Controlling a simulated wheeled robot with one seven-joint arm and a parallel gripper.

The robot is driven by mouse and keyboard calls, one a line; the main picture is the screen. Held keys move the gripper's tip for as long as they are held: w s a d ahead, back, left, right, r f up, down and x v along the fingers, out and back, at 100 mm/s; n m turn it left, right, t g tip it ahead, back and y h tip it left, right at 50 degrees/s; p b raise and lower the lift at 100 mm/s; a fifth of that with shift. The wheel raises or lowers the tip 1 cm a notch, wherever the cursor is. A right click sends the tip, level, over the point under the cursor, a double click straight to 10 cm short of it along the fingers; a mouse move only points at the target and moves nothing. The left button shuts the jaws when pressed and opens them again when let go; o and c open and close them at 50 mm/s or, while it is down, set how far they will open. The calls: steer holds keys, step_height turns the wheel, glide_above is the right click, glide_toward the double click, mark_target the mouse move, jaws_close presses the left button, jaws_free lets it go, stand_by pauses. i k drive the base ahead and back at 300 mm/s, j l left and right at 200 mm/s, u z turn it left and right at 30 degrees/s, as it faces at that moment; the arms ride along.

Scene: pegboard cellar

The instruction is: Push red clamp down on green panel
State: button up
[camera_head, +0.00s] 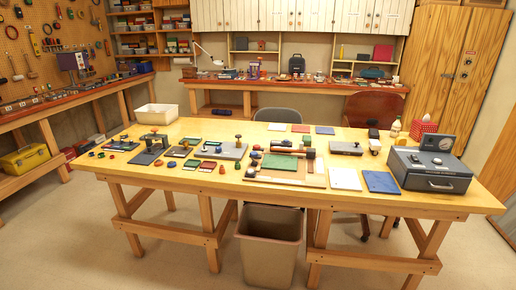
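A green panel (280,162) lies flat on a light wooden board (300,181) near the middle of the wooden table. A dark bar-like piece and small round knobs sit along its back edge. A smaller green piece (191,163) lies further left beside a dark red one (207,166). My gripper is not in view.
The wooden table (222,202) also holds a grey case (432,170) at right, a white bin (156,114) at back left, blue and white sheets, and several small parts. A beige waste bin (269,250) stands under the front edge. Chairs stand behind.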

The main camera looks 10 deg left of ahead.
mark_target(256, 147)
steer(key=i+j+u, duration=0.1)
steer(key=i+j, duration=0.2)
steer(key=i, duration=0.15)
steer(key=i+j, duration=0.3)
steer(key=i, duration=0.15)
steer(key=i+j+u, duration=0.15)
steer(key=i, duration=0.3)
steer(key=i+j, duration=0.35)
steer(key=i+j+u, duration=0.15)
steer(key=i, duration=0.4)
